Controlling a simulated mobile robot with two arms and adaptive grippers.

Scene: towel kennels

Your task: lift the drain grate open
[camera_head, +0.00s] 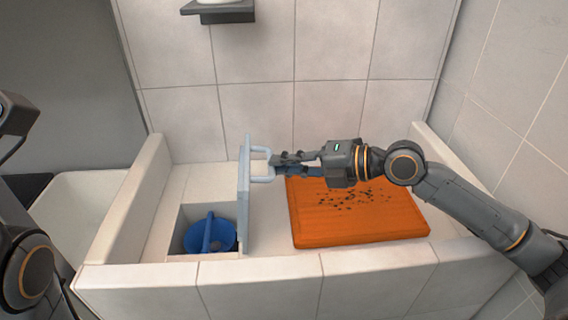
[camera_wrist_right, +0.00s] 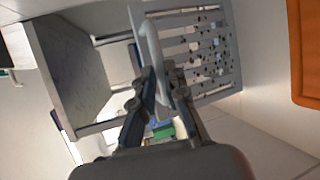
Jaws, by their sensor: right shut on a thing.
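The drain grate (camera_head: 244,195) stands upright on edge at the right side of a square drain opening (camera_head: 183,215). Its pale U-shaped handle (camera_head: 262,151) sticks out to the right. My right gripper (camera_head: 278,165) comes from the right and is shut on the handle. In the right wrist view, the fingers (camera_wrist_right: 163,88) close around the handle bar (camera_wrist_right: 150,48), and the slatted grate (camera_wrist_right: 212,52) with dark specks lies beyond it. A blue round object with a raised bar (camera_head: 222,236) sits inside the opening. My left gripper is out of frame; only parts of my left arm show.
An orange board (camera_head: 360,232) with dark specks lies right of the grate, below my right arm. Low tiled walls (camera_head: 140,200) edge the basin. A dark shelf (camera_head: 222,12) is on the back wall. A white tub (camera_head: 75,215) stands at left.

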